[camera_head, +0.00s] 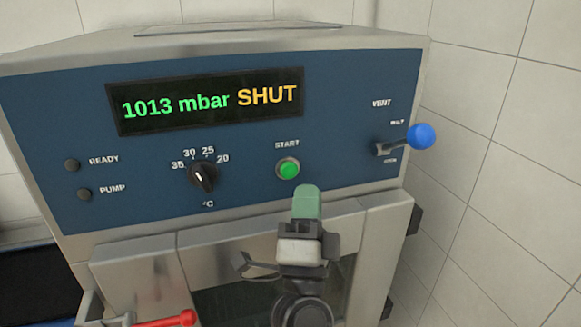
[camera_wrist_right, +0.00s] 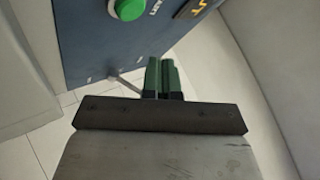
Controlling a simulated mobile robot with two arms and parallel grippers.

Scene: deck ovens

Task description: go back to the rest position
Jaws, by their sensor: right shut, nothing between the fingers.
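My right gripper (camera_head: 306,203) is in front of the oven, just below the green START button (camera_head: 288,168) in the head view. Its green fingers are shut and empty; they also show close together in the right wrist view (camera_wrist_right: 163,76). A visible gap separates them from the green button (camera_wrist_right: 127,9) in that view. My left gripper is not in view.
The blue control panel (camera_head: 240,135) has a display (camera_head: 205,102) reading 1013 mbar SHUT, a black temperature knob (camera_head: 203,177) and a blue-knobbed vent lever (camera_head: 421,137). A red-ended handle (camera_head: 168,320) is at lower left. A tiled wall (camera_head: 500,200) stands close at right.

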